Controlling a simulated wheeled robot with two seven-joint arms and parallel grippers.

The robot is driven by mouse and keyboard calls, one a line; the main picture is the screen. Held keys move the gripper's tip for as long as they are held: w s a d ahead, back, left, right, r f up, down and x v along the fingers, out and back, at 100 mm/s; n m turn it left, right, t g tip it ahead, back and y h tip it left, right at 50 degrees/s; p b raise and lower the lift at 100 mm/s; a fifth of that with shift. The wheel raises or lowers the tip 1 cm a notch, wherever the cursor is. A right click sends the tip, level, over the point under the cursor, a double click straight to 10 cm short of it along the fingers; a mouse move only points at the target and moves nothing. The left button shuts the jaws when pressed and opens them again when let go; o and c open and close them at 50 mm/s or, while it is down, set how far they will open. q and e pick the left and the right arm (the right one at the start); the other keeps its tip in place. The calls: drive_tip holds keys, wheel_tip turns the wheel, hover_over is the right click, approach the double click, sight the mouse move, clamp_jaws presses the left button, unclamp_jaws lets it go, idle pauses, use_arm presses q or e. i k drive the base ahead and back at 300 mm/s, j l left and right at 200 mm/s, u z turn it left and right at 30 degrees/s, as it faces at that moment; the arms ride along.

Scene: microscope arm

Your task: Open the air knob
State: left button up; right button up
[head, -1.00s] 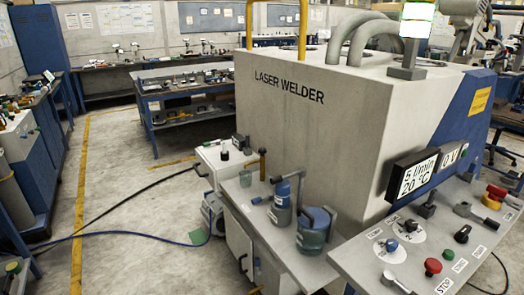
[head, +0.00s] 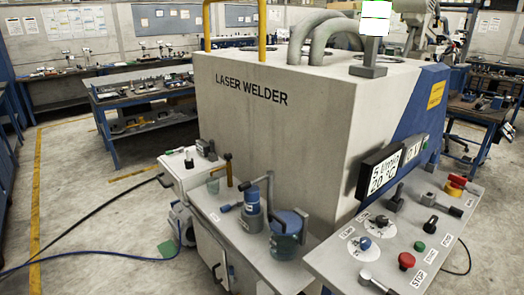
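The control panel (head: 395,235) is a grey sloped desk at the lower right, in front of the laser welder. It carries a blue knob (head: 365,243) and a dark knob (head: 381,221) on white round dials at its left. A black knob (head: 430,225) sits toward its right side, and a grey lever-like handle (head: 372,280) at its lower left edge. The small labels are too blurred to read, so I cannot tell which knob is the air knob. Neither of my grippers shows in the head view.
The big laser welder (head: 280,140) fills the middle. A display (head: 385,173) stands behind the panel. A red button (head: 406,260) and a green button (head: 419,245) are on the panel. A side shelf holds blue-topped bottles (head: 252,200). Cables cross the open floor at left.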

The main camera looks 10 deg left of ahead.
sight(228, 156)
drive_tip(key=i+j+z, duration=0.15)
drive_tip(key=j, duration=0.2)
drive_tip(key=i+j+z, duration=0.15)
drive_tip(key=j, duration=0.2)
drive_tip(key=i+j+z, duration=0.15)
drive_tip(key=j, duration=0.25)
drive_tip(key=i+j+z, duration=0.15)
drive_tip(key=j, duration=0.2)
drive_tip(key=j+z, duration=0.15)
drive_tip(key=j, duration=0.25)
